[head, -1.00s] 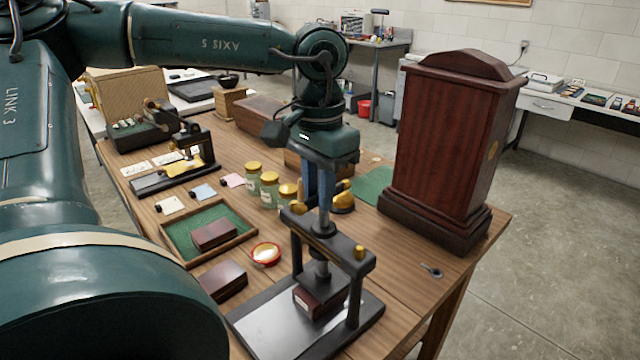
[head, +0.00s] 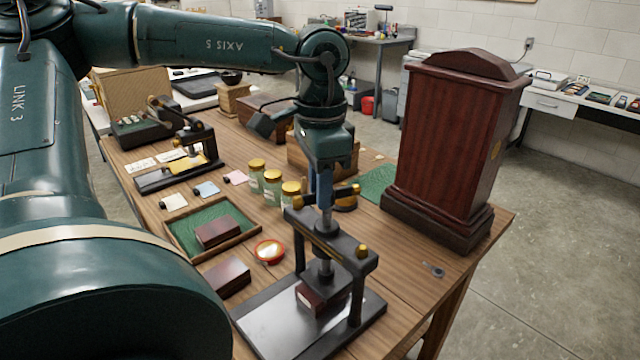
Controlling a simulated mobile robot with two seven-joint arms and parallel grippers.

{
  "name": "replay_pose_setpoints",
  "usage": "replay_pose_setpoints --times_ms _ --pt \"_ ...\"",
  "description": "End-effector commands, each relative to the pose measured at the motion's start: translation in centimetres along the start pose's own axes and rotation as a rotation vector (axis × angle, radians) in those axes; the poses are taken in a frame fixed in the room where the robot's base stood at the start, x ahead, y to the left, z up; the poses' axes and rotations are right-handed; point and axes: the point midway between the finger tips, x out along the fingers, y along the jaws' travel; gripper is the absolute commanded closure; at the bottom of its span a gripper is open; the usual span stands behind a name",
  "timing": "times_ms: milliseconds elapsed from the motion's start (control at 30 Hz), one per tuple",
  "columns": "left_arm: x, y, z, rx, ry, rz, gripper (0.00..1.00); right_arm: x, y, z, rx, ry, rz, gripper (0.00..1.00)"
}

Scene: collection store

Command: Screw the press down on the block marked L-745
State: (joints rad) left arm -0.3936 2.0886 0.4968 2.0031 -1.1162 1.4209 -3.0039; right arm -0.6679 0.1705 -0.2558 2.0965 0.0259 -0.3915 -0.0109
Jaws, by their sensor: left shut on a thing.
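The press stands at the table's front edge, with a dark frame (head: 345,250) on a metal base plate (head: 265,325). A dark red block (head: 318,300) with a small pale label lies under its pressing foot (head: 319,271). The foot appears to be at the block's top; I cannot tell how firmly it bears. The label is too small to read. My left gripper (head: 325,197) points down over the screw, shut on the brass-tipped cross handle (head: 346,191). Its fingers hide the handle's middle. My right gripper is not in view.
Left of the press are another dark red block (head: 228,276), a round red-rimmed dish (head: 268,252) and a green-lined tray (head: 188,255) holding a block. Several jars (head: 272,186) stand behind. A tall wooden case (head: 455,150) rises at right. A small key-like item (head: 434,270) lies right of the press.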

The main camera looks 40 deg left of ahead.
Motion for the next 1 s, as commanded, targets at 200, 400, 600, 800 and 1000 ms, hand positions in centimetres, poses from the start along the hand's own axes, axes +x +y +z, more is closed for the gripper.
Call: replay_pose_setpoints --times_ms 200,400,600,800,1000 --pt "-0.1 0.0 -0.1 -0.001 0.007 -0.002 0.78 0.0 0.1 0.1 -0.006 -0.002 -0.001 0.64" --pt "-0.1 0.0 -0.1 -0.001 0.005 -0.001 0.62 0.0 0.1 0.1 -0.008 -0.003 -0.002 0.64" --pt "0.0 0.0 -0.1 -0.001 0.002 0.000 0.57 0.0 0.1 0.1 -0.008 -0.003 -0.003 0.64" --pt "-0.7 0.0 -0.1 -0.002 0.003 -0.001 0.57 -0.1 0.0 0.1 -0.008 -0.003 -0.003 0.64" --pt "-4.3 -0.1 -0.1 -0.003 0.006 -0.001 0.57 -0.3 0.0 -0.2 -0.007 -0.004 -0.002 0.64"
